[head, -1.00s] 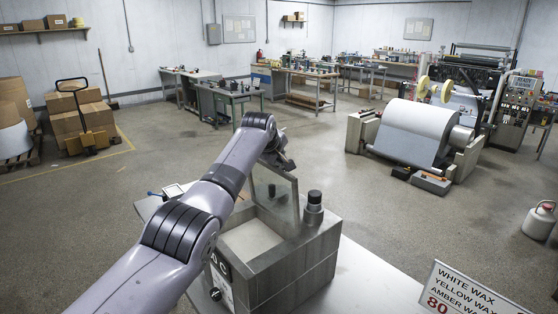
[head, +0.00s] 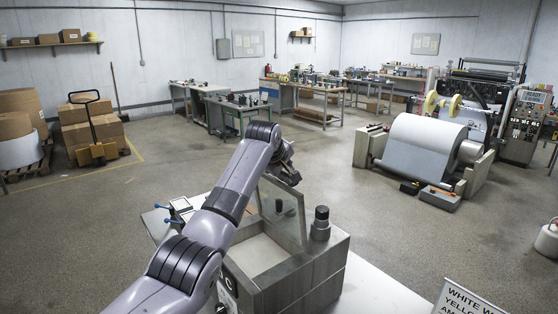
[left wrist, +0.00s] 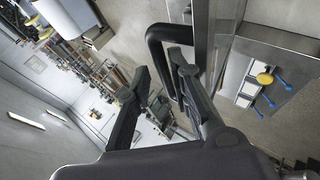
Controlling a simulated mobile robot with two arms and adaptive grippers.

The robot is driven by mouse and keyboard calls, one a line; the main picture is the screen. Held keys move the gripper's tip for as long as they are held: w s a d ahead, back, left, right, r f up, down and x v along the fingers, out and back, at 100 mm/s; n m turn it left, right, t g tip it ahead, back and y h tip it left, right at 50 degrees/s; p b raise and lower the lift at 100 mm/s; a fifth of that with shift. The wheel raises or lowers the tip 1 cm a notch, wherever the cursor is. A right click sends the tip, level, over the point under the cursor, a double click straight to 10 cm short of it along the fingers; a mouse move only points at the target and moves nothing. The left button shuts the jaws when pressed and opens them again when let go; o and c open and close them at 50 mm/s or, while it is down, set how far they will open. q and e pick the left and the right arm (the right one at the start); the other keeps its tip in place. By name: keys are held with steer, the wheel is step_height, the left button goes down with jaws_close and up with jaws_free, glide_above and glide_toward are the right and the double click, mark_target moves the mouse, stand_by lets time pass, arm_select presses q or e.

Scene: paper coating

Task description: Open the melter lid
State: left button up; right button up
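The melter (head: 318,272) is a grey metal box on a light table. Its lid (head: 283,214) stands raised, nearly upright, above the open pale top. My left arm crosses in front of the melter's left side. My left gripper (head: 288,174) is at the lid's upper edge, partly hidden by the arm. In the left wrist view the gripper (left wrist: 160,75) has its fingers spread apart. A black U-shaped handle (left wrist: 167,33) on the lid lies at the right finger and partly overlaps it. I cannot tell whether they touch. My right gripper is not in view.
A black-capped cylinder (head: 321,222) stands on the melter's back right corner. Small blue-handled items (head: 176,213) lie to its left. A sign (head: 468,300) is at the lower right. The floor behind is clear up to the large paper roll (head: 420,145).

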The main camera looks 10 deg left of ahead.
arm_select(q)
steer(key=v, duration=0.9)
steer(key=shift+w, duration=0.15)
